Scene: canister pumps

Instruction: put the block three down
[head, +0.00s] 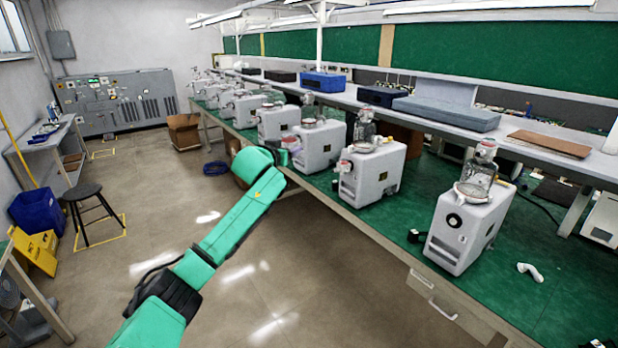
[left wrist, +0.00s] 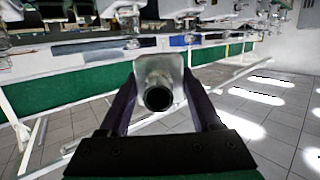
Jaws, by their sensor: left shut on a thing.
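My left arm comes in from the lower left of the head view, and my left gripper (head: 283,157) is at its far end, mostly hidden behind the wrist. In the left wrist view my left gripper (left wrist: 158,97) is shut on a pale grey block (left wrist: 158,68) with a dark round opening facing the camera. The block is held between the two dark fingers, off the floor and beside the bench. No number can be read on it. My right gripper is not in view.
A long bench with a green top (head: 398,217) carries a row of white canister pumps, including a near one (head: 470,222) and a middle one (head: 370,172). A white curved piece (head: 530,271) lies at the right. A stool (head: 92,210) stands left; the floor between is clear.

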